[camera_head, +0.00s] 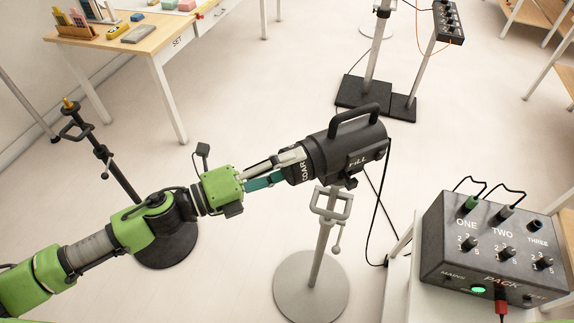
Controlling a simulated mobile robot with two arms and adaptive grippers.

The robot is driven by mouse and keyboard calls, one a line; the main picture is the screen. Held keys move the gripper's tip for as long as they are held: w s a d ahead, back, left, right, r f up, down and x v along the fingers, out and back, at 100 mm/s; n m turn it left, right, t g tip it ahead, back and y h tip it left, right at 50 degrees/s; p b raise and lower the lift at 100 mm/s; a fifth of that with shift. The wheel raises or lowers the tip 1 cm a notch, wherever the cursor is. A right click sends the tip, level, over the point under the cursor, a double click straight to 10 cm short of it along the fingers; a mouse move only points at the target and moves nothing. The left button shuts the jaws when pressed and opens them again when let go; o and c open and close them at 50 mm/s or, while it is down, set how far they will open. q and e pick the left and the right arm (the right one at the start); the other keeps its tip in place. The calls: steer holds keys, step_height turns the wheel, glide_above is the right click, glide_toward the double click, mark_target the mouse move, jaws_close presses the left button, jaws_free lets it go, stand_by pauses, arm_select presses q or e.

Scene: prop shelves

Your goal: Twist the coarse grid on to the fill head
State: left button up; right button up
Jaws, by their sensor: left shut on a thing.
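The fill head (347,149) is a black lamp with a top handle and the word FILL on its side. It sits on a grey stand in the middle of the head view. The coarse grid (303,170) is a dark ring with partly hidden lettering, at the left-facing front of the fill head. It looks in line with the head and against it; whether it is locked on cannot be told. My left gripper (289,167) is shut on the coarse grid from the left, its fingers on either side of the ring. My right gripper is not in view.
A power pack (480,253) with dials, cables and a green light stands at lower right. A black cable hangs from the fill head. A wooden table (155,40) is at upper left. A dark stand (118,177) is behind my left arm. Other stands are at the back.

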arm_select(q)
steer(key=shift+r+m, duration=0.1)
steer(key=shift+m, duration=0.7)
steer(key=shift+m+b, duration=0.35)
steer(key=shift+m, duration=0.35)
steer(key=shift+w+m, duration=0.1)
steer(key=shift+m, duration=0.7)
steer(key=m+b, duration=0.1)
steer(key=m, duration=0.2)
steer(key=shift+r, duration=0.1)
